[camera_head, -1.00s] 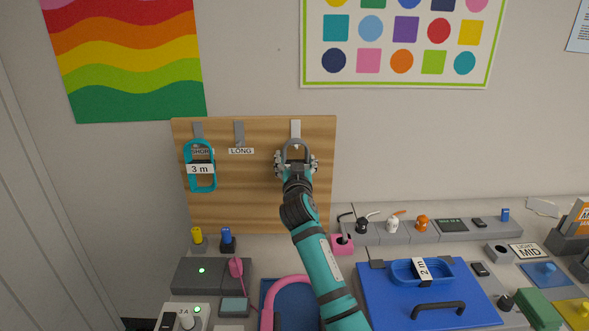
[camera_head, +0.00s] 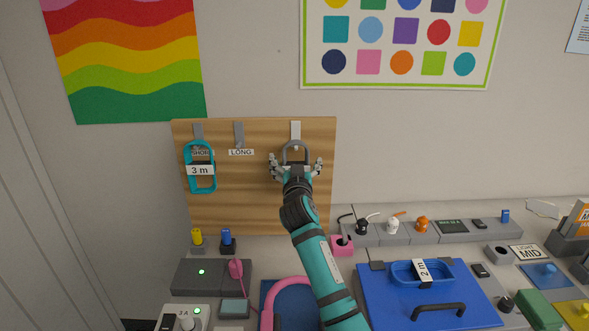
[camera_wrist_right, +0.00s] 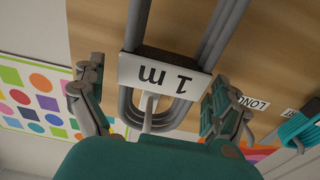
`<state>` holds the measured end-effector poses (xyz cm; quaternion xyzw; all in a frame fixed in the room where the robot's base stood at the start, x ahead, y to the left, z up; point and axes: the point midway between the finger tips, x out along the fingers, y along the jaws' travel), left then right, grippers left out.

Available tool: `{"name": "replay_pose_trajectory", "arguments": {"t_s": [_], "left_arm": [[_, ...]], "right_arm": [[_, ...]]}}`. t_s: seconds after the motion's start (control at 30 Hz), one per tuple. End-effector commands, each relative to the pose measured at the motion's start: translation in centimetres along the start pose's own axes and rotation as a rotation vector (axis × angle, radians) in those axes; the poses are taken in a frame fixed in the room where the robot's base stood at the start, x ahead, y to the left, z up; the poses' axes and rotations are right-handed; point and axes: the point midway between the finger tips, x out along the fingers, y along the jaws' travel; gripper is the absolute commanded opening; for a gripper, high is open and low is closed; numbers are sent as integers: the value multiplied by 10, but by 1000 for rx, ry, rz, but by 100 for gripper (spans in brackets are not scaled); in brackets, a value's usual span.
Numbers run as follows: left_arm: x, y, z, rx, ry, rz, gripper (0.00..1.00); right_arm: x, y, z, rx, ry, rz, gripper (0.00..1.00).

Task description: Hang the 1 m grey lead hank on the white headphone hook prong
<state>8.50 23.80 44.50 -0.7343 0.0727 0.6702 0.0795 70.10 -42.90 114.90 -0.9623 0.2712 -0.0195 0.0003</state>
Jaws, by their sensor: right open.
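The grey lead hank (camera_head: 295,147) is upright at the white headphone hook (camera_head: 296,129) on the wooden board. In the right wrist view the hank (camera_wrist_right: 207,42) carries a "1 m" label (camera_wrist_right: 162,78), upside down there, and a pale prong (camera_wrist_right: 149,104) shows inside the hank's looped end. The hank seems to hang on that prong. My right gripper (camera_head: 296,168) is open in front of the board, its fingers spread on either side of the hank. In the right wrist view the gripper (camera_wrist_right: 157,105) shows gaps between fingers and hank. My left gripper is out of view.
A teal "3 m" hank (camera_head: 213,165) hangs at the board's left. A grey hook labelled "LONG" (camera_head: 239,134) between is empty. Below are a grey box (camera_head: 190,275), a pink headset (camera_head: 268,310), and a blue lid (camera_head: 385,300) bearing a blue "2 m" hank (camera_head: 402,268).

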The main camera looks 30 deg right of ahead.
Motion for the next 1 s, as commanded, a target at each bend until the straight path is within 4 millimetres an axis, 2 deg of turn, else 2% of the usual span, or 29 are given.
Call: {"name": "replay_pose_trajectory", "arguments": {"t_s": [0.17, 0.4, 0.6, 0.77, 1.0], "left_arm": [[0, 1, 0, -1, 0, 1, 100], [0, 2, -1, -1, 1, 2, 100], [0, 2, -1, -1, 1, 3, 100], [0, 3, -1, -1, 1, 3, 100], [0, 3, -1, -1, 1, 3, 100]], "right_arm": [[-20, -1, 1, 1, -1, -1, 100], [-73, -1, 2, 3, -2, -2, 100], [-106, -1, 2, 2, -2, -1, 100], [-117, 0, 1, 0, -1, 0, 100], [-119, 0, 0, 0, -1, 0, 100]]}}
